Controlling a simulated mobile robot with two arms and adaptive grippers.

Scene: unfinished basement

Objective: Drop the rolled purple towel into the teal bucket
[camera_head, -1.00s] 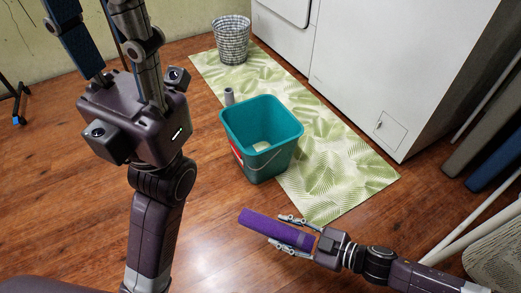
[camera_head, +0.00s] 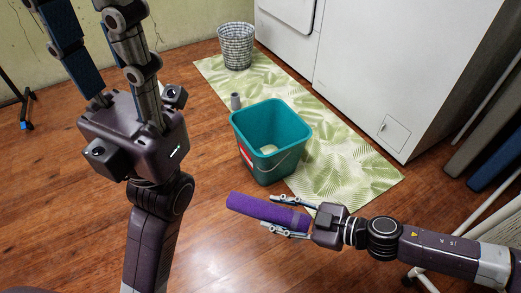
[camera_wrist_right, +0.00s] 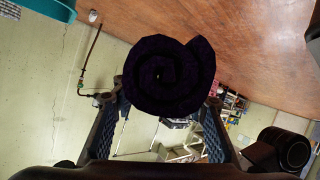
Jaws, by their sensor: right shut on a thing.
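The rolled purple towel (camera_head: 266,210) is held by my right gripper (camera_head: 288,217), which is shut on it near one end. The roll points left from the fingers, in front of the bucket in the head view. In the right wrist view the towel (camera_wrist_right: 168,75) shows its dark spiral end between the two fingers. The teal bucket (camera_head: 265,165) stands upright on the floor, partly over the green mat, with something pale at its bottom. The towel is apart from the bucket and on its near side.
A leaf-patterned mat (camera_head: 345,165) lies along the white appliances (camera_head: 385,70). A woven basket (camera_head: 236,46) and a small grey cylinder (camera_head: 235,101) stand behind the bucket. Boards and poles lean at the right. Wooden floor left of the bucket is clear.

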